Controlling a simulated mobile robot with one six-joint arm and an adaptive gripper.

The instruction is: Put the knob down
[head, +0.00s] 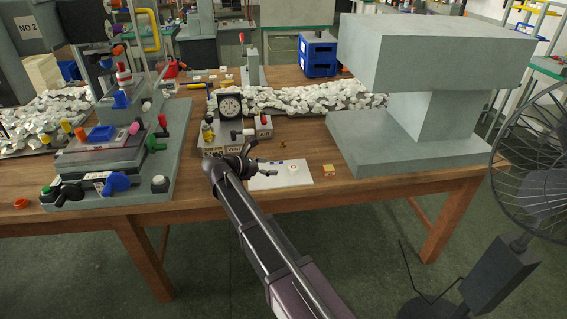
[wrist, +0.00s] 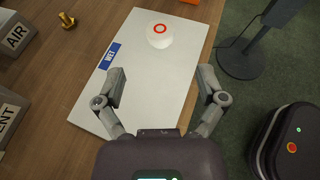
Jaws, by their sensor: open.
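The knob (wrist: 160,30) is a small white round piece with a red ring printed on its top. It stands on a white board (wrist: 150,80) that carries a blue WET label (wrist: 109,56). In the head view the knob (head: 293,167) sits on the right part of the board (head: 300,178). My gripper (wrist: 161,80) is open and empty. Its fingers are over the board, short of the knob and apart from it. In the head view my gripper (head: 262,163) is low over the board's left end.
A small brass piece (wrist: 67,20) lies on the wooden table left of the board. Grey blocks marked AIR (wrist: 14,35) and VENT (wrist: 8,115) stand further left. A heavy grey press-like block (head: 420,140) is at the right. A fan (head: 540,160) stands beyond the table edge.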

